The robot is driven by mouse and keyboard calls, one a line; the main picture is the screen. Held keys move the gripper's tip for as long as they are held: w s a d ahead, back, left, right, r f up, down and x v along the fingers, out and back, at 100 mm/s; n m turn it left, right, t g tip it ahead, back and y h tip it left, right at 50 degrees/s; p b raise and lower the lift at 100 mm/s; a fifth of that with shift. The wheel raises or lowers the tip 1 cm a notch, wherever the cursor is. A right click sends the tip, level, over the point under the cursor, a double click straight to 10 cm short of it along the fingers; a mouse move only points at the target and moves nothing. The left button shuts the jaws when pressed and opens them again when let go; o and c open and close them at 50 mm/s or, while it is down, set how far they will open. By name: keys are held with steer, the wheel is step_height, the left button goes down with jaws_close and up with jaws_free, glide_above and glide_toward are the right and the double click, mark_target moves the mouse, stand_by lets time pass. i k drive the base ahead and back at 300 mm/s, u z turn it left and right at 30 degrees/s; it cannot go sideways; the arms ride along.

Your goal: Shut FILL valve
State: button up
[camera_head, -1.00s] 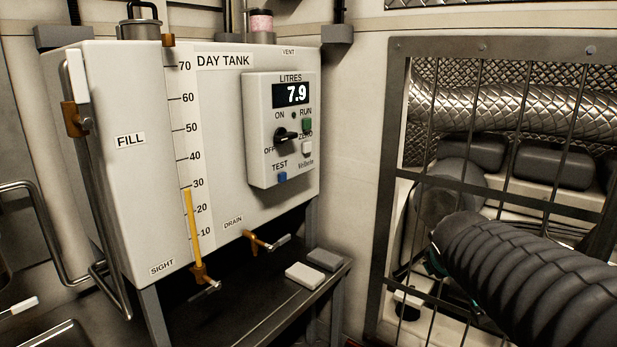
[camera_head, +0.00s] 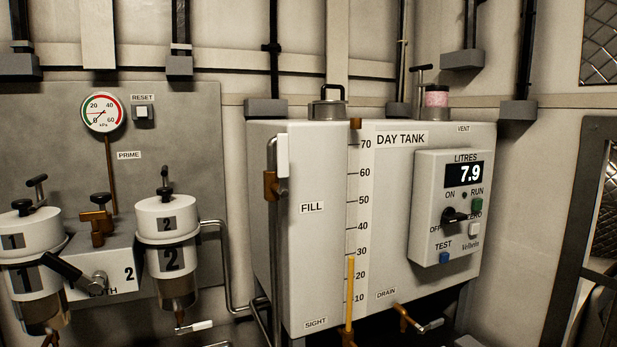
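The FILL valve (camera_head: 272,186) is a brass body on the pipe at the left edge of the day tank (camera_head: 330,268). Its white-sleeved lever (camera_head: 282,156) stands upright, in line with the vertical pipe. The FILL label (camera_head: 312,207) is on the tank's white face to the right of the valve. The litres display (camera_head: 464,174) reads 7.9. The yellow column in the sight gauge (camera_head: 350,285) stands a little below 30. My gripper is outside the view.
Two filter housings, marked 1 (camera_head: 30,255) and 2 (camera_head: 166,235), stand left of the tank with a black-handled selector (camera_head: 80,277) between them. A bent pipe (camera_head: 228,262) runs between filter 2 and the fill pipe. A DRAIN valve (camera_head: 410,320) projects below the tank.

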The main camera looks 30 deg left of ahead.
mark_target(283, 139)
steer(key=u, duration=0.05)
steer(key=k, duration=0.7)
steer(key=u, duration=1.1)
steer(key=i, duration=0.5)
steer(key=u, duration=0.05)
